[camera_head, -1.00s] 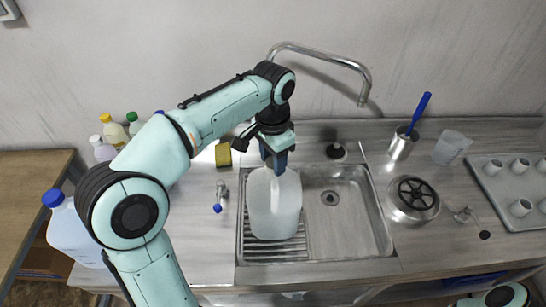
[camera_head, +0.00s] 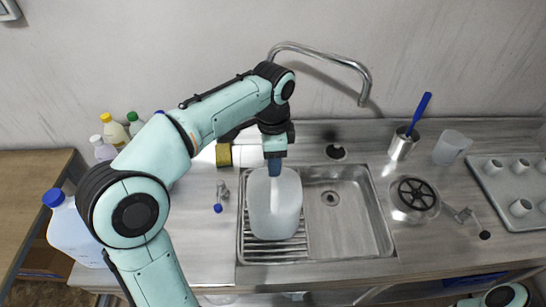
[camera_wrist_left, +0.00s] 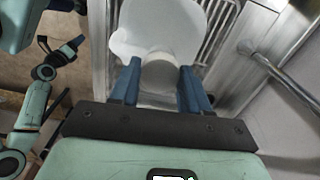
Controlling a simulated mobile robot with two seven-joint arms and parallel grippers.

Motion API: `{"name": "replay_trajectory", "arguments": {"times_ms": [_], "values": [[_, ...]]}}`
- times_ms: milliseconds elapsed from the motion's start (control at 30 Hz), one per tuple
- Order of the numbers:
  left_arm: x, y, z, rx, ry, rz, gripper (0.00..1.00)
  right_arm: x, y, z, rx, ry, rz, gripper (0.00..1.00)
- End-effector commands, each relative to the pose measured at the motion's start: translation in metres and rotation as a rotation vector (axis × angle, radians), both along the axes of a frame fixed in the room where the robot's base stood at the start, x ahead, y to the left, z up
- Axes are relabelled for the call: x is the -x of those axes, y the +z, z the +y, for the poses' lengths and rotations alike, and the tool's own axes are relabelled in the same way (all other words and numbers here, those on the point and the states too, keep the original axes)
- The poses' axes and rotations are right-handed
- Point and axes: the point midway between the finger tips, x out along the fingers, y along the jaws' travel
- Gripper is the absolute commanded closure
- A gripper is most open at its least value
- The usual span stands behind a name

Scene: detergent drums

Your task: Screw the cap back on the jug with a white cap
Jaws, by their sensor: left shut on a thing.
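The white translucent jug (camera_head: 274,208) stands on the ribbed drainboard at the left of the sink. It also shows in the left wrist view (camera_wrist_left: 180,28). My left gripper (camera_head: 274,167) points down over the jug's top. In the left wrist view its blue fingers (camera_wrist_left: 160,84) are closed on both sides of a white round cap (camera_wrist_left: 159,72) at the jug's neck. I cannot tell how far the cap is seated. Part of my right arm shows at the bottom right of the head view, but its gripper is out of view.
The sink (camera_head: 345,215) has a curved faucet (camera_head: 335,60) behind it. A yellow sponge (camera_head: 223,155) lies on the counter to the left. A blue-capped jug (camera_head: 72,232) stands at far left. A metal cup (camera_head: 402,146) and a tray (camera_head: 497,185) are at right.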

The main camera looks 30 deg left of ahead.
Motion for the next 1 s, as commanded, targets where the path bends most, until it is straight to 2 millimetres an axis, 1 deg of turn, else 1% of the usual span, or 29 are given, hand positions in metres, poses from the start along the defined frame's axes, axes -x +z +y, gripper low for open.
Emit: {"name": "replay_trajectory", "arguments": {"times_ms": [100, 167, 400, 500, 600, 867, 933, 1000], "values": [[0.0007, -0.0025, 0.0000, -0.001, -0.007, 0.008, 0.88, 0.0004, -0.0003, 0.0000, 0.000, 0.000, 0.000, 0.57], [0.0006, -0.0026, 0.0000, -0.001, -0.042, 0.008, 0.88, 0.0004, -0.0003, 0.0000, 0.000, 0.000, 0.000, 0.57], [-0.0002, -0.0033, 0.0010, 0.000, -0.371, 0.009, 0.88, 0.0005, -0.0004, 0.0000, 0.000, 0.000, 0.000, 0.57], [-0.0004, -0.0034, 0.0009, 0.000, -0.464, 0.010, 0.88, 0.0006, -0.0004, 0.0000, 0.000, 0.000, 0.001, 0.57], [-0.0004, -0.0035, 0.0008, 0.000, -0.500, 0.010, 0.88, 0.0006, -0.0004, 0.0000, 0.000, 0.000, 0.001, 0.57], [-0.0003, -0.0037, 0.0007, 0.000, -0.507, 0.011, 0.88, 0.0006, -0.0004, 0.0000, 0.000, 0.000, 0.001, 0.57], [-0.0005, -0.0038, 0.0007, 0.000, -0.552, 0.011, 0.88, 0.0007, -0.0004, 0.0000, 0.000, 0.000, 0.001, 0.57], [-0.0008, -0.0040, 0.0008, 0.001, -0.641, 0.011, 0.88, 0.0006, -0.0004, 0.0000, 0.000, 0.000, 0.001, 0.57]]}}
